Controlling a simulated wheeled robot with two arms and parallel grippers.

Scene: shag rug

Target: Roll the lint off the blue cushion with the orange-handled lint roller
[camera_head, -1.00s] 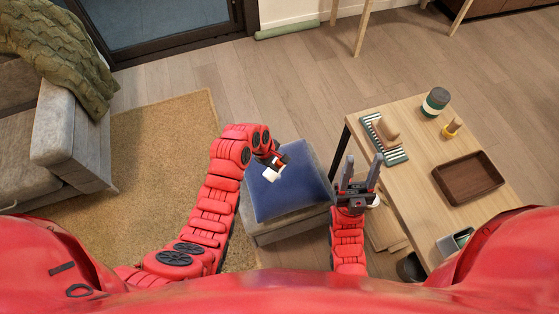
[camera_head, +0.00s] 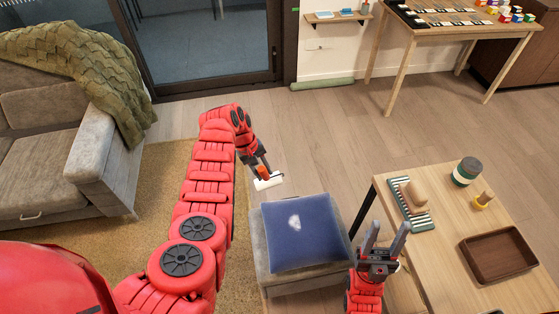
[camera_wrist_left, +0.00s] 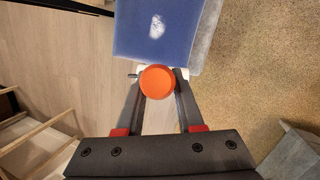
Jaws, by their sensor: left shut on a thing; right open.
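The blue cushion (camera_head: 300,234) lies on a grey ottoman (camera_head: 330,278), with a pale patch of lint (camera_head: 295,222) on its upper face. The cushion also shows in the left wrist view (camera_wrist_left: 180,45), with the lint (camera_wrist_left: 157,27) on it. My left gripper (camera_head: 261,168) is shut on the orange handle of the lint roller (camera_head: 268,182), whose white head is held beyond the cushion's far left corner, apart from the lint. In the left wrist view the round orange handle end (camera_wrist_left: 158,82) sits between the fingers. My right gripper (camera_head: 384,240) is open and empty, right of the cushion.
A sofa (camera_head: 60,150) stands at the left. Floor beyond the ottoman is clear.

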